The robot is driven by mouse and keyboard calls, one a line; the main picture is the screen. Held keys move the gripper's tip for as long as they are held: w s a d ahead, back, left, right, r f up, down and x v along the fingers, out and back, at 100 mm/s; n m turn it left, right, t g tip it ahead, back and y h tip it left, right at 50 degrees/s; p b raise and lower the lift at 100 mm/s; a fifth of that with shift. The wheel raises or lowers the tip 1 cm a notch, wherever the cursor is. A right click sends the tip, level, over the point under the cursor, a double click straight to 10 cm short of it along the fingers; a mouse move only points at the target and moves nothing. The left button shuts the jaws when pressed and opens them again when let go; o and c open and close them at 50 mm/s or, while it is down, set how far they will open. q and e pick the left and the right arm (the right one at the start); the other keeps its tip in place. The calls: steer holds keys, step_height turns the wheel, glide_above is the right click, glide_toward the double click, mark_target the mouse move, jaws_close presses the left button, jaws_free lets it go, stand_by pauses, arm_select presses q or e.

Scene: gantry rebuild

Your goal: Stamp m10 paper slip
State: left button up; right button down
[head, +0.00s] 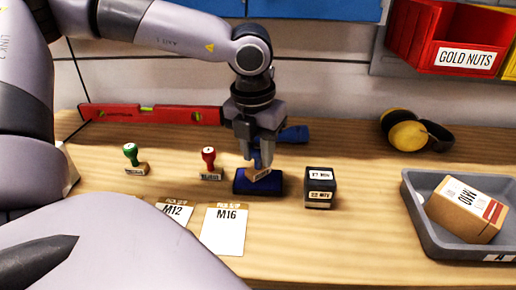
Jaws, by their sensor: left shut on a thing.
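My left gripper (258,145) points down and is shut on a stamp with a wooden base (263,174); its handle is mostly hidden between the fingers. The stamp is slightly tilted, at the dark blue ink pad (241,187); I cannot tell whether it touches the pad. Paper slips marked M12 (178,211) and M16 (224,230) lie in front on the table. No M10 slip shows; my arm covers the table to the left of M12. My right gripper is not in view.
A green-handled stamp (131,152) and a red-handled stamp (209,158) stand left of the pad. A dark block with date labels (320,188) stands right. A grey tray (423,222) holds a cardboard M10 box (464,215). A red level (150,114) and yellow earmuffs (408,135) lie behind.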

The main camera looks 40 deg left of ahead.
arm_select(q)
steer(key=shift+f+b, duration=0.55)
steer(key=shift+b, duration=0.15)
stand_by(0.7)
steer(key=shift+s+f+b, duration=0.15)
steer(key=shift+b, duration=0.35)
stand_by(2.0)
steer(key=shift+r+p, duration=1.7)
steer(key=shift+r, duration=1.95)
